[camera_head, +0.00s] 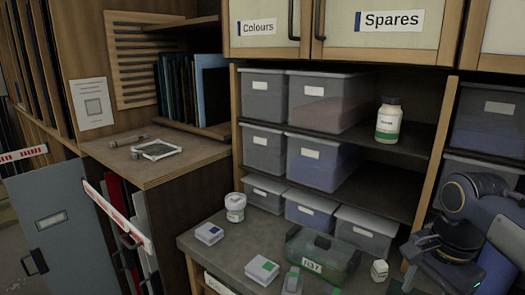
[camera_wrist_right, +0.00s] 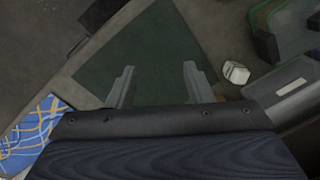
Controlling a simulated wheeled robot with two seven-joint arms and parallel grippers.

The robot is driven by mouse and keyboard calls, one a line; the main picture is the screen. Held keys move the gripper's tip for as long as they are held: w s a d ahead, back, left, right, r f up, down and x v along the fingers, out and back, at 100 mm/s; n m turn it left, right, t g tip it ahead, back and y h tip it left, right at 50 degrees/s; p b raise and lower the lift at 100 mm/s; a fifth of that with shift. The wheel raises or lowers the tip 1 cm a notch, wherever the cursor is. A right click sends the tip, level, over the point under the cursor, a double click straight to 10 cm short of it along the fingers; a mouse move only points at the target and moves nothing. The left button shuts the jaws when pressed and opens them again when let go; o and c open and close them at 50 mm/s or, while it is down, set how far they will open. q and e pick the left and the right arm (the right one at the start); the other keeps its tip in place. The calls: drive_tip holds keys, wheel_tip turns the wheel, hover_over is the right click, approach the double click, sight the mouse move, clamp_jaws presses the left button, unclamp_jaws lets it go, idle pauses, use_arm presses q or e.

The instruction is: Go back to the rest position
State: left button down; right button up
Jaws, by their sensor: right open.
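My right arm comes in at the right edge of the head view, in front of the shelves. My right gripper shows in the wrist view (camera_wrist_right: 158,82), with its two fingers wide apart and nothing between them. It hangs above a dark green mat (camera_wrist_right: 150,45). A small white pot (camera_wrist_right: 236,72) lies right of the fingers, apart from them; a small white pot also stands on the bench in the head view (camera_head: 379,270). My left gripper is not in view.
On the bench (camera_head: 225,265) are a green see-through case (camera_head: 325,258), a white tub (camera_head: 235,205) and small boxes (camera_head: 209,233). Grey bins (camera_head: 325,160) fill the shelves, beside a white bottle (camera_head: 389,120). A blue patterned piece (camera_wrist_right: 40,130) is at the wrist view's left.

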drive_tip(key=s+a+f+n+t+y, duration=0.3)
drive_tip(key=s+a+f+n+t, duration=0.1)
drive_tip(key=s+a+f+n, duration=0.5)
drive_tip(key=s+f+n, duration=0.2)
drive_tip(key=s+n, duration=0.1)
drive_tip(key=shift+s+a+t, duration=0.15)
drive_tip(key=shift+a+t, duration=0.05)
drive_tip(key=shift+t, duration=0.2)
